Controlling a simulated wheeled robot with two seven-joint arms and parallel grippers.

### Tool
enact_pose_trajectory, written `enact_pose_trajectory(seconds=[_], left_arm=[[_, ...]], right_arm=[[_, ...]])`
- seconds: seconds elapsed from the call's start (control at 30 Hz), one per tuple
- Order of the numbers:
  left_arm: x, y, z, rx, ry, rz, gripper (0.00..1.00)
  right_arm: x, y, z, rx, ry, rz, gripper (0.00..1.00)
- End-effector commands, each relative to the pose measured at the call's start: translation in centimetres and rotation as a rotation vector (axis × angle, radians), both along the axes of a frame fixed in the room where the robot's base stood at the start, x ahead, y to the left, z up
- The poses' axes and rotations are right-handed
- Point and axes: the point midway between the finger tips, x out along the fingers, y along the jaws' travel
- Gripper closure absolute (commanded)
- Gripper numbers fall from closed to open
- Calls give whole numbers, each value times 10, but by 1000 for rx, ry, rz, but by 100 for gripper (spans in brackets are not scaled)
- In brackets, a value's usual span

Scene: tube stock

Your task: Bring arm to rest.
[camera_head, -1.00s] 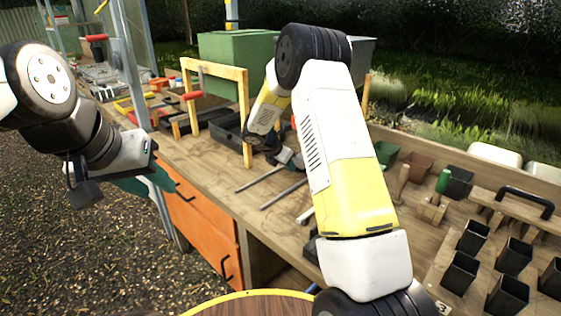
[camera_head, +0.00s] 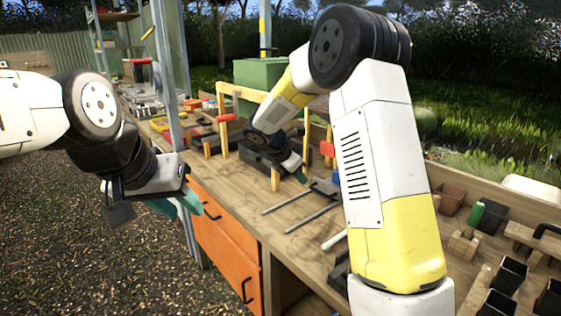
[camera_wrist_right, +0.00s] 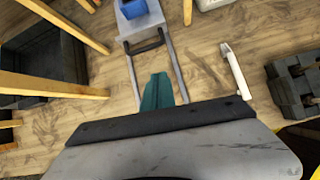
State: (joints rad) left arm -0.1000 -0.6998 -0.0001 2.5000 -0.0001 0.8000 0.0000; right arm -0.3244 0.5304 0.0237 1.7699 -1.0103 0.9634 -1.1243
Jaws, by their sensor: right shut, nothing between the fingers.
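My right gripper (camera_head: 300,174) hangs over the workbench (camera_head: 262,222) beside a yellow wooden frame (camera_head: 276,172), in the head view. In the right wrist view its teal fingers (camera_wrist_right: 158,91) are together and empty, above a grey two-rod holder (camera_wrist_right: 152,45) with a blue box (camera_wrist_right: 132,9). My left gripper (camera_head: 180,205) is at the left of the head view, in front of the bench's left end, with teal fingers pointing down and right. Its finger gap is not clear, and I see nothing held in it.
A white tube (camera_wrist_right: 236,70) and a dark block (camera_wrist_right: 296,86) lie near my right gripper. Black pots (camera_head: 510,276) and a green-handled tool (camera_head: 470,228) stand at the right. Orange drawers (camera_head: 226,234) are under the bench. The gravel floor (camera_head: 110,265) is open at the left.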

Motion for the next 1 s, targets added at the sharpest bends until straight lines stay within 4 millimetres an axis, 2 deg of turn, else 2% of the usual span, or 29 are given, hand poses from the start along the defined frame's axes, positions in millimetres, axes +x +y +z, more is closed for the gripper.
enact_pose_trajectory(seconds=[0.03,0.2,0.33,0.5,0.7,0.8,1.0], left_arm=[[0,0,0,0,0,0,64],[0,0,0,0,0,0,64],[0,0,0,0,0,0,64],[0,0,0,0,0,0,64],[0,0,0,0,0,0,64],[0,0,0,0,0,0,64],[0,0,0,0,0,0,64]], right_arm=[[-12,-9,16,52,-31,-67,100],[-75,-33,61,302,-153,-392,100],[-128,-44,89,506,-241,-660,100],[-198,-48,114,777,-338,-1012,100],[-271,-41,128,1088,-410,-1414,100],[-297,-34,130,1214,-421,-1576,100],[-323,-25,131,1354,-418,-1757,100]])
